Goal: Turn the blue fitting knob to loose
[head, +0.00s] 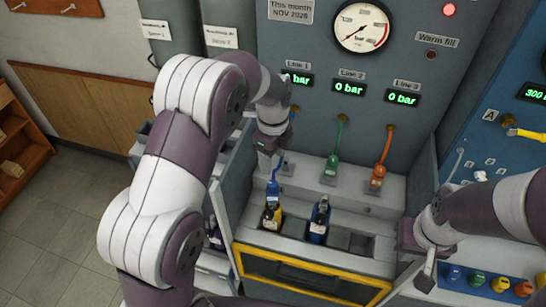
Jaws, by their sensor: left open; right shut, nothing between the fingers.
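The gripper and wrist hide the upper part of the fitting's line, and I cannot tell whether the fingers touch the knob. The knob's turn position is too small to read. My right gripper (425,275) is shut and empty at the right side of the bench.
A green fitting (331,168) and an orange fitting (378,177) hang to the right. A yellow-edged front (310,284) borders the bench. The gauge panel (300,120) rises behind; its line displays read 0 bar.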

